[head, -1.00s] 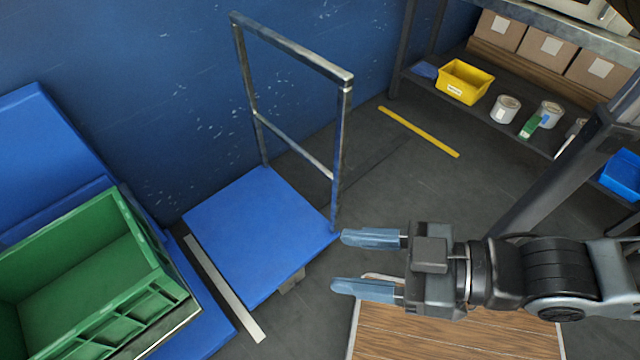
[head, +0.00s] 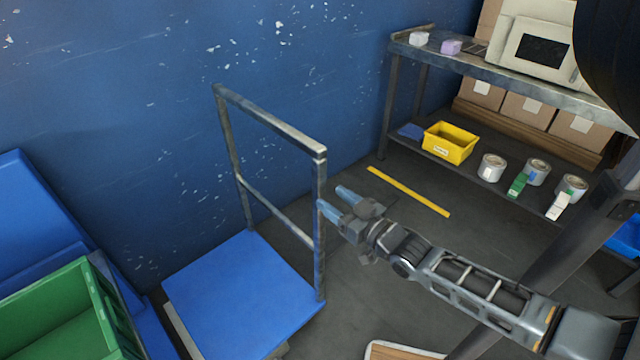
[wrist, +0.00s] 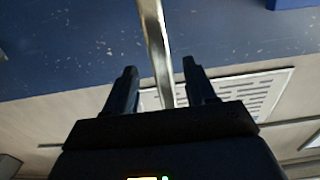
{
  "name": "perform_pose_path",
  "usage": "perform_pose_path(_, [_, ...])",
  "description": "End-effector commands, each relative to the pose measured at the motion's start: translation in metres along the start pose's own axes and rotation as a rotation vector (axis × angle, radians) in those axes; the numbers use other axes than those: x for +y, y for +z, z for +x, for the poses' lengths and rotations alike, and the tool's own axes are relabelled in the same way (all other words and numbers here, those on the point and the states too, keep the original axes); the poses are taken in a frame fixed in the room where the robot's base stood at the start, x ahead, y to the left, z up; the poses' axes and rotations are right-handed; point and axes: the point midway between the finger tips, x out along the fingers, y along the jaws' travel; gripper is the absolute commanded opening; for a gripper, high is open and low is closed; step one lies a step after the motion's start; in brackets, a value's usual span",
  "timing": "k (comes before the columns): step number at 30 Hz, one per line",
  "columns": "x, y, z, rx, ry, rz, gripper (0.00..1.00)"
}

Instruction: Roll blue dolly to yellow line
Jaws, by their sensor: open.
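The blue dolly (head: 240,295) stands on the floor near the blue wall, with a flat blue deck and an upright metal handle frame (head: 270,120). The yellow line (head: 408,191) lies on the floor to the right of the dolly, in front of the shelf. My gripper (head: 333,201) is open at the handle's right post (head: 319,230). In the wrist view a metal bar (wrist: 155,50) of the handle runs between the two open fingers (wrist: 160,90). I cannot tell whether the fingers touch it. The dolly's wheels are hidden.
A green crate (head: 95,300) sits at the left, close to the dolly. A metal shelf (head: 395,95) with a yellow bin (head: 450,142) and several cans stands at the right. Dark floor between the dolly and the line is clear apart from my arm.

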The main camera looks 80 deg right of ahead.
Motion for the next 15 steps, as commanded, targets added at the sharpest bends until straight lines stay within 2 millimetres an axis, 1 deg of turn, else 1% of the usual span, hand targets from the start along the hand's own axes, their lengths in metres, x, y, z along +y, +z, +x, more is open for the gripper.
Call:
perform_pose_path(5, [-0.001,-0.001,0.021,0.003,-0.002,0.002,0.55])
perform_pose_path(10, [-0.002,-0.001,0.048,0.001,-0.003,0.001,0.55])
perform_pose_path(15, [-0.002,0.000,0.067,0.001,-0.003,0.000,0.55])
